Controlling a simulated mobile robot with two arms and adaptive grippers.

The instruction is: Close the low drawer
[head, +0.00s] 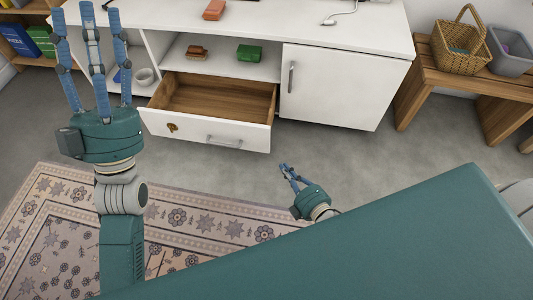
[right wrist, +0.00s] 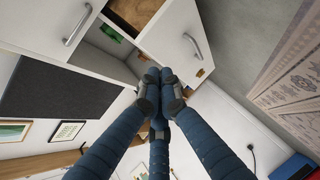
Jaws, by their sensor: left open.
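The low drawer (head: 188,128) of the white cabinet is pulled out. Its wooden inside looks empty, and its white front has a metal bar handle and a small brown figure. The drawer front (right wrist: 178,28) also shows in the right wrist view. My right gripper (head: 285,168) is in front of the cabinet, right of the drawer front in the head view. In the right wrist view its fingertips (right wrist: 161,80) are together with nothing seen between them; contact with the drawer cannot be told. My left gripper (head: 93,8) is raised at the left, open and empty, fingers up.
The cabinet door (head: 335,90) right of the drawer is shut. An open shelf above the drawer holds a brown item (head: 197,52) and a green item (head: 249,53). A wooden bench (head: 450,80) with a basket (head: 461,50) stands right. Grey floor and a patterned rug (head: 180,215) lie in front.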

